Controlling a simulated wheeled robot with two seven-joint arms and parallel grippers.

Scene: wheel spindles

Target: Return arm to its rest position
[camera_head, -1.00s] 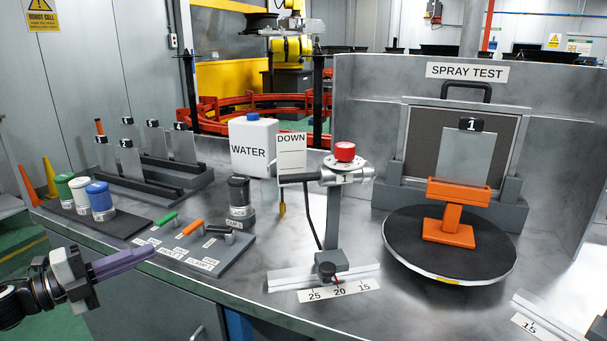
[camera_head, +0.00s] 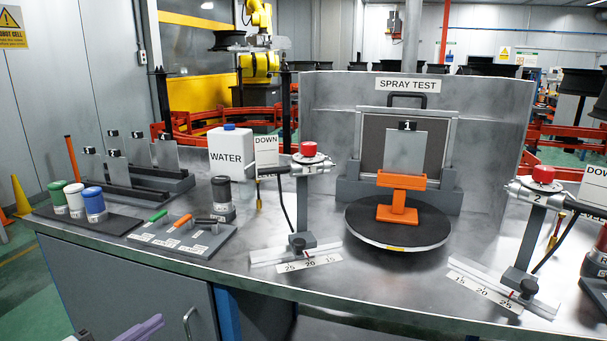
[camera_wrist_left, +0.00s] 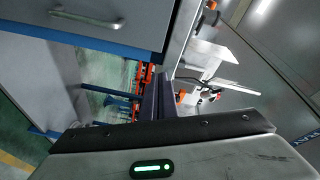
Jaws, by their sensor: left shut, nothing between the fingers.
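My left gripper (camera_head: 142,328) shows only in part at the bottom edge of the head view, below the front edge of the bench. Its purple fingers are together and hold nothing. In the left wrist view the dark fingers (camera_wrist_left: 158,100) are also closed, with the grey cabinet front and a drawer handle beyond them. My right gripper is in neither view.
The steel bench (camera_head: 330,285) carries a round black turntable (camera_head: 365,228) with an orange stand (camera_head: 398,212), two red-topped sprayer posts (camera_head: 305,190) (camera_head: 535,212), a water container (camera_head: 230,152) and several coloured bottles (camera_head: 75,200). The cabinet (camera_head: 140,290) stands below the bench edge.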

